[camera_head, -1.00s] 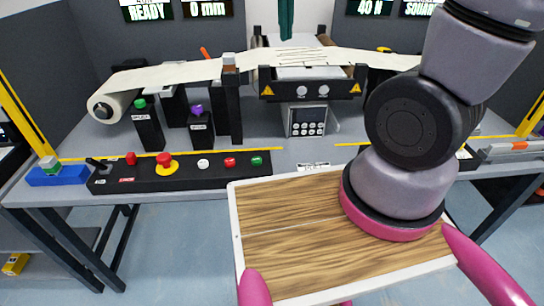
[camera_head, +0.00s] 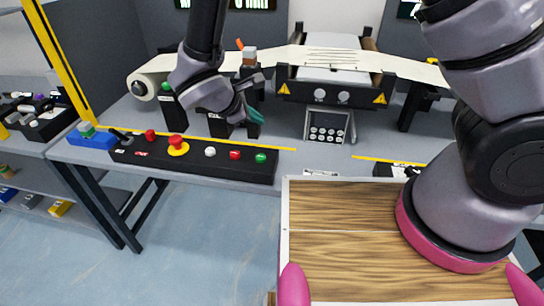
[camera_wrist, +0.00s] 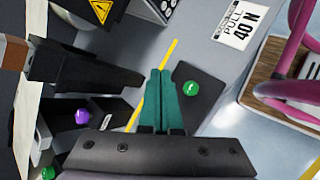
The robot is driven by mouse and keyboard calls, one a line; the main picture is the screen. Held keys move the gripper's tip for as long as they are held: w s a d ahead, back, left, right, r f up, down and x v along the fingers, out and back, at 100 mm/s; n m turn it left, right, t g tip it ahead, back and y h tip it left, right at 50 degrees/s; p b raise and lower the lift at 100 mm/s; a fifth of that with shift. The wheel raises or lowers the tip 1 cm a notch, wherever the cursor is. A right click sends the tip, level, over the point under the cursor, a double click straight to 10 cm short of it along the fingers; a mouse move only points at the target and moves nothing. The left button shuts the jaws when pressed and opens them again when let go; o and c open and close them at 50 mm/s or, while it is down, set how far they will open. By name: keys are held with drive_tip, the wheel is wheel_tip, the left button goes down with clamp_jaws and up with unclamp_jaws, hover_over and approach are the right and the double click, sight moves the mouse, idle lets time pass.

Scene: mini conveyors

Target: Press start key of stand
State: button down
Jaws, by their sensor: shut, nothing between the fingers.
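A long black control panel (camera_head: 200,160) lies along the front edge of the table, with a row of buttons. A green button (camera_head: 261,158) is at its right end; it also shows in the wrist view (camera_wrist: 190,88). A red button (camera_head: 235,155) and a white button (camera_head: 210,152) sit left of it. My gripper (camera_head: 256,117), with teal fingers, is shut and empty. In the head view its tips appear above and behind the panel's right end. In the wrist view the fingertips (camera_wrist: 160,72) are beside the green button, apart from it; their height above it is unclear.
A red mushroom button (camera_head: 176,144) on a yellow ring is farther left on the panel. Black posts with a purple button (camera_wrist: 82,116) and a green button (camera_head: 166,86) stand behind. A machine with a keypad (camera_head: 326,127) and a paper web is at the back.

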sight(258, 158)
drive_tip(key=shift+s+a+f+n, duration=0.1)
drive_tip(key=shift+s+f+n, duration=0.2)
drive_tip(key=shift+f, duration=0.1)
drive_tip(key=shift+w+f, duration=0.1)
drive_tip(key=shift+f, duration=4.3)
drive_tip(key=shift+f, duration=0.4)
drive_tip(key=shift+f, duration=0.45)
drive_tip(key=shift+r, duration=0.9)
